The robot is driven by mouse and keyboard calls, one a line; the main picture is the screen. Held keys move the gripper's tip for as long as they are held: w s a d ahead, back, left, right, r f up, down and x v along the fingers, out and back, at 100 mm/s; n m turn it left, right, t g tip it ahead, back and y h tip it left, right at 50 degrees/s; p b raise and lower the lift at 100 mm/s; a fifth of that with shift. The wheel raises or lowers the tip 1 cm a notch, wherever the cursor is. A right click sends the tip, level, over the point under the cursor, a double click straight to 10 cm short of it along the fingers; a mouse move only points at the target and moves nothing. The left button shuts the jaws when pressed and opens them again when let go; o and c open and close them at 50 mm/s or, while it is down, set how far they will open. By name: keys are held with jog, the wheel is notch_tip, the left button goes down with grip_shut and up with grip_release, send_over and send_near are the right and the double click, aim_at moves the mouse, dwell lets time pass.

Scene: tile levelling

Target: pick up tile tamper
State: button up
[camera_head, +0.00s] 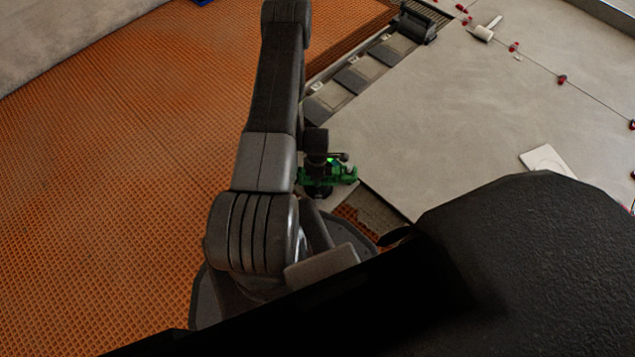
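My gripper (327,177) shows as a small green and black end below my dark wrist, low over the near left corner of the pale tiles. Its fingers are too small and too covered to tell whether they are open, or whether anything is between them. No thing is clearly recognisable as the tile tamper. A dark block-like tool (416,23) sits at the top, by the tile edge, apart from my gripper. A white mallet-like tool (483,33) with a short handle lies on the tiles to its right, also apart from my gripper.
Large pale tiles (430,110) cover the right side, with several red clips (562,79) along their joints. A white flat piece (546,160) lies on them. Orange matting (110,150) spreads at left, largely bare. Grey plates (352,80) line the tile edge.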

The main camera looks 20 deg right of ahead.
jog(key=shift+f+b, duration=0.35)
jog(key=shift+b, duration=0.05)
dwell(0.6)
jog(key=c, duration=0.8)
jog(key=shift+r, duration=0.1)
jog(key=shift+r+p, duration=0.5)
jog(key=shift+p, duration=0.25)
notch_tip(320, 180, up, 9)
jog(key=p, duration=0.2)
jog(key=shift+r+p, duration=0.2)
jog(key=shift+p, duration=0.2)
jog(key=shift+r+p, duration=1.55)
jog(key=shift+r, duration=1.5)
